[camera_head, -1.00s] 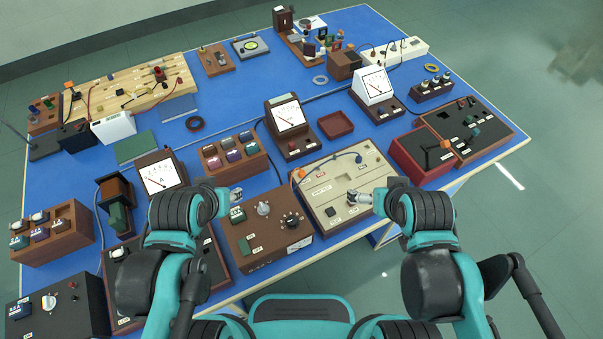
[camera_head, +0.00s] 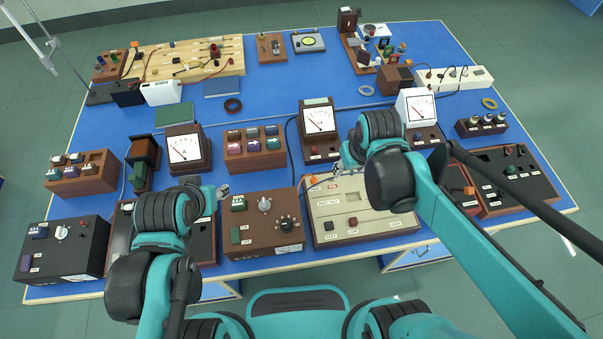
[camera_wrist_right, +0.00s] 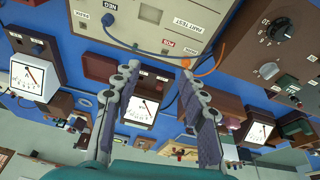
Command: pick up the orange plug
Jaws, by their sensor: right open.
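The orange plug (camera_head: 311,181) sits at the back left corner of the beige test panel (camera_head: 385,222). In the right wrist view the orange plug (camera_wrist_right: 186,63) is at the panel's edge near a red label, with an orange cable curving to the right. My right gripper (camera_head: 338,166) is just behind and to the right of the plug in the head view. In the right wrist view my right gripper (camera_wrist_right: 158,72) is open and empty, with the plug just beyond the tip of its right finger. My left gripper (camera_head: 222,191) is above the brown knob box; its jaws are too small to read.
A blue cable with a plug (camera_wrist_right: 109,20) crosses the panel. A brown knob box (camera_head: 262,228) stands left of the panel, and an analog meter (camera_head: 319,121) stands behind.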

